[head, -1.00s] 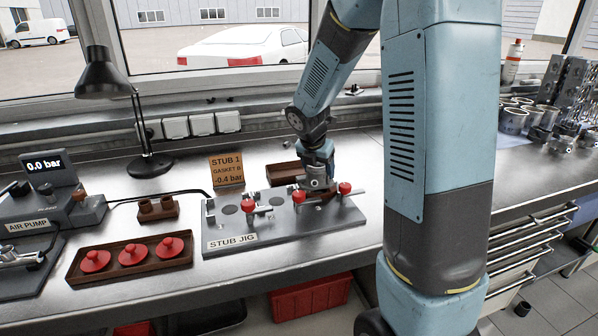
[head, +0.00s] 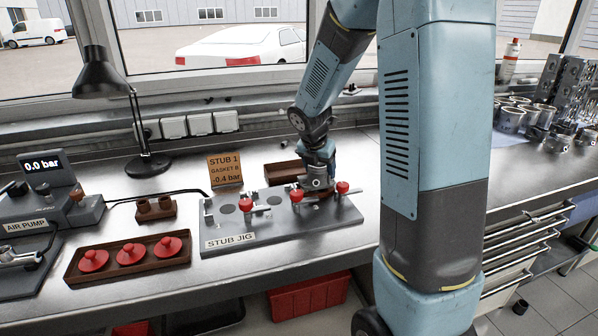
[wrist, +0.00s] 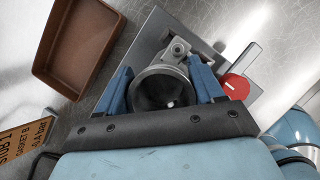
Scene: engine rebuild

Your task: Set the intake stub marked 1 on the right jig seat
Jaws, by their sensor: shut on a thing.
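My gripper (head: 318,180) is over the right part of the stub jig (head: 270,228), in the head view. In the wrist view its two blue fingers (wrist: 163,92) are shut on the grey metal intake stub (wrist: 177,52), whose round dark opening faces the camera. The stub is at the jig plate's right seat, mostly hidden in the head view. I cannot tell whether it rests on the seat or sits just above it. Its mark is not readable. A red clamp knob (head: 342,187) is right of the gripper; it also shows in the wrist view (wrist: 236,86).
An empty brown tray (head: 282,173) lies behind the jig, next to an orange card (head: 225,169) reading STUB 1, GASKET B, -0.4 bar. Two more red knobs stand on the jig. A tray (head: 69,275) with three red caps and the air pump (head: 85,213) are left.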

